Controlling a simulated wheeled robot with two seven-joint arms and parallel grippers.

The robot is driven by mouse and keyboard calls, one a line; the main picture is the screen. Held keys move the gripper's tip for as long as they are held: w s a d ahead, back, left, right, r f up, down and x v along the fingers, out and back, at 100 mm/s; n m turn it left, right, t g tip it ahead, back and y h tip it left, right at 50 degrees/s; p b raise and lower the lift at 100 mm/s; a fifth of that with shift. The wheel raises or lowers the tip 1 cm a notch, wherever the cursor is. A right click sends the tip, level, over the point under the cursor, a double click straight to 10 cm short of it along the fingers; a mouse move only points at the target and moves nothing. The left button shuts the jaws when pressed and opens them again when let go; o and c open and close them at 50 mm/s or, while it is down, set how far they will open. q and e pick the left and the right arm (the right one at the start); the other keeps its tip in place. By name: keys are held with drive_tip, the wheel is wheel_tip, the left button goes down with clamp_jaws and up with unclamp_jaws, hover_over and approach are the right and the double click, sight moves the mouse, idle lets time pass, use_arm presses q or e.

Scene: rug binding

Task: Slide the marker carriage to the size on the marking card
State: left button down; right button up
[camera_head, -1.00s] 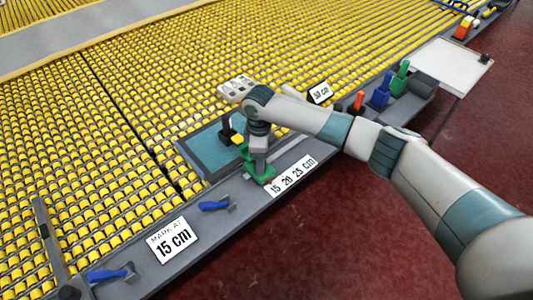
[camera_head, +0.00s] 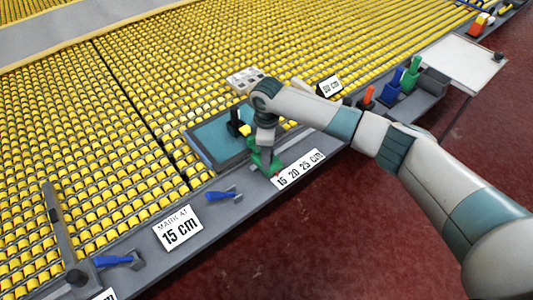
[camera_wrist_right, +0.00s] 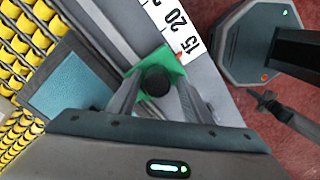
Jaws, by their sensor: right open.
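The marking card (camera_head: 179,230) on the rail reads "MARK AT 15 cm". The scale (camera_head: 300,169) reads 15, 20, 25 cm along the rail's front edge; the 15 also shows in the right wrist view (camera_wrist_right: 190,44). The green marker carriage (camera_head: 256,161) sits on the rail by the scale's 15 end; its exact alignment is unclear. In the right wrist view its green body (camera_wrist_right: 172,68) carries a round black knob (camera_wrist_right: 155,80). My right gripper (camera_head: 266,157) is over the carriage, open, its fingers (camera_wrist_right: 156,90) on either side of the knob. My left gripper is out of view.
A teal pad (camera_head: 215,140) lies behind the carriage with a black and yellow piece (camera_head: 238,125) on it. A blue clamp (camera_head: 222,193) stands left on the rail. Red, blue and green handles (camera_head: 410,73) and a white side table (camera_head: 464,62) are at right.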

drive_tip(key=shift+w+r, duration=0.15)
drive_tip(key=shift+r, duration=0.05)
drive_tip(key=shift+r, duration=0.5)
wheel_tip(320, 180, up, 16)
drive_tip(key=b, duration=0.4)
